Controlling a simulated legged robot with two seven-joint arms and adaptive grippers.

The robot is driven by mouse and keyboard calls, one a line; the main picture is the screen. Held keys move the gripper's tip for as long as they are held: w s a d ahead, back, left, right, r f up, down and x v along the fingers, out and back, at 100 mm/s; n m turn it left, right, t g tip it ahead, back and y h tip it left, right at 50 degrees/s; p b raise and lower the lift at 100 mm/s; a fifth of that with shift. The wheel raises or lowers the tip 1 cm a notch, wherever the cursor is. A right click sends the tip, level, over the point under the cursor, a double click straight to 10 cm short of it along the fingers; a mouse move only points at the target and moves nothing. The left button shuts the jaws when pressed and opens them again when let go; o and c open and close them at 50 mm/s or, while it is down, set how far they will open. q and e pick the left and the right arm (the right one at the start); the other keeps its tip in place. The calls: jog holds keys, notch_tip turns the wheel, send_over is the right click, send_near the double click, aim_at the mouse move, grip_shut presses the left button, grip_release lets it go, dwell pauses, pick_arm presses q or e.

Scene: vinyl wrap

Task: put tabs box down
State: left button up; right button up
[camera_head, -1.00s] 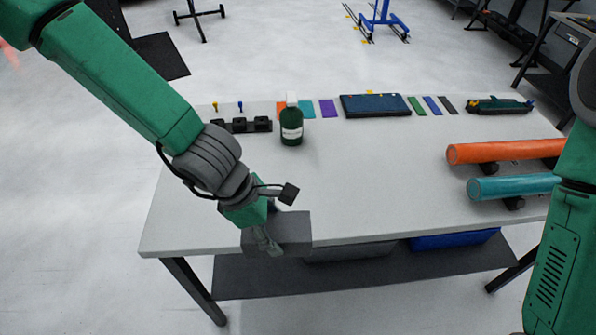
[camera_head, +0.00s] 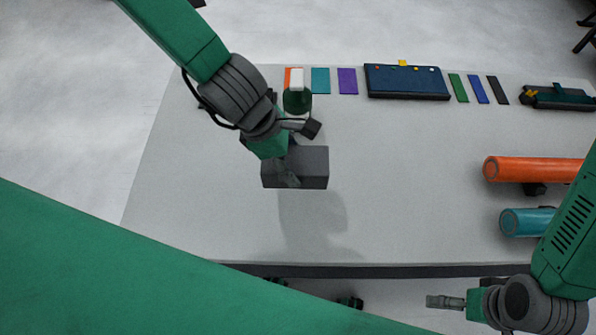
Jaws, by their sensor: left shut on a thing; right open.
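The tabs box is most likely the dark grey box (camera_head: 308,167) in my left gripper (camera_head: 288,172). The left gripper is shut on it at its left side. The box is over the left part of the light grey table (camera_head: 400,215), with a shadow on the tabletop below and in front of it. I cannot tell exactly how high it is above the surface. My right gripper (camera_head: 445,302) is open and empty, low at the bottom right, in front of the table's front edge.
A dark green bottle (camera_head: 297,101) stands just behind my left wrist. Orange (camera_head: 530,169) and teal (camera_head: 525,222) rolls lie at right. Colour swatches (camera_head: 347,81), a dark blue case (camera_head: 406,81) and a dark green tool tray (camera_head: 557,96) line the back. The table's middle is clear.

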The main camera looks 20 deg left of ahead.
aim_at(198, 230)
pick_arm(q)
jog(key=f, duration=0.7)
jog(key=shift+w+a+f+b, duration=0.1)
jog(key=shift+a+b, duration=0.2)
jog(key=shift+d, duration=0.2)
jog(key=o, duration=1.4)
jog(key=shift+a+r, duration=0.3)
jog(key=shift+r, duration=0.1)
jog(key=p+v, duration=0.2)
jog(key=v, duration=0.9)
jog(key=shift+r, duration=0.1)
